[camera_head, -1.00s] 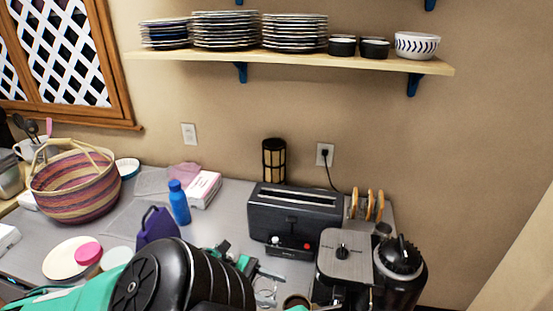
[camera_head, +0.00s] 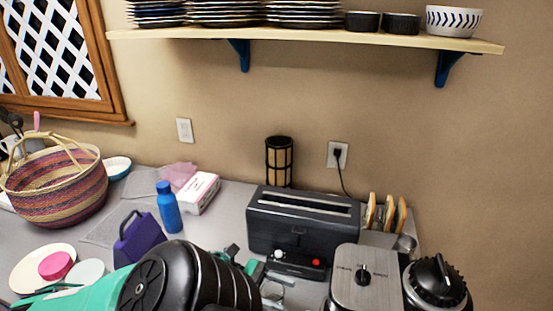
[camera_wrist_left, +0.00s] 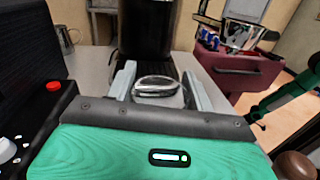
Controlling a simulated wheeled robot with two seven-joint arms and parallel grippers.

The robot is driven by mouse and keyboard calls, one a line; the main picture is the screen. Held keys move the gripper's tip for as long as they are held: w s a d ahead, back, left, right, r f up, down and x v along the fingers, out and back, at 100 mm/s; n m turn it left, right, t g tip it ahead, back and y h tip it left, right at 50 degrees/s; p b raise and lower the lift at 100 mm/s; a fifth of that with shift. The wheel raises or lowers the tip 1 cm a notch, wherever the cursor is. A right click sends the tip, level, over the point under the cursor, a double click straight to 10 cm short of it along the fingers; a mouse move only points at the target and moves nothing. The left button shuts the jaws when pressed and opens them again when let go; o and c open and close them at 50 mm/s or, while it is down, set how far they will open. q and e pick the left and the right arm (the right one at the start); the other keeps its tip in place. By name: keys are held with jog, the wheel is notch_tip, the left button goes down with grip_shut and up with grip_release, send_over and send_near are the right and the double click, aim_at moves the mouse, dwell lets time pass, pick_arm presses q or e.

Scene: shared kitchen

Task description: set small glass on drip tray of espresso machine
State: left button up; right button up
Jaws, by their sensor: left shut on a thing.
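My left gripper (camera_wrist_left: 160,82) is shut on the small clear glass (camera_wrist_left: 157,87), which sits between its two fingers in the left wrist view. In the head view the gripper shows beyond my black wrist, and the glass (camera_head: 274,290) shows faintly in front of the toaster. A steel-topped appliance with a knob (camera_head: 364,277), apparently the espresso machine, stands right of the glass. Its front and drip tray are hidden in the head view. In the left wrist view a black upright body (camera_wrist_left: 146,30) stands beyond the glass. My right gripper is not in view.
A black toaster (camera_head: 303,222) stands behind the glass. A black-lidded appliance (camera_head: 437,277) is at the right. A blue bottle (camera_head: 168,207), purple container (camera_head: 138,240) and woven basket (camera_head: 57,188) are at the left. A shelf (camera_head: 300,38) with plates hangs above.

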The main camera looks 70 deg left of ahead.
pick_arm(q)
jog(key=shift+w+a+f+b+x, duration=0.2)
jog(key=shift+w+a+x, duration=0.05)
jog(key=shift+x, duration=2.95)
jog(key=shift+w+a+f+b+x, duration=0.25)
jog(key=shift+w+a+x, duration=0.05)
jog(key=shift+x, duration=2.95)
jog(key=shift+w+a+f+b+x, duration=0.2)
jog(key=shift+w+a+x, duration=0.05)
jog(key=shift+x, duration=2.95)
jog(key=shift+f+b, duration=0.35)
jog(key=shift+f, duration=0.05)
jog(key=shift+f+b, duration=0.25)
jog(key=shift+b, duration=0.05)
jog(key=o, duration=1.2)
jog(key=shift+o, duration=0.2)
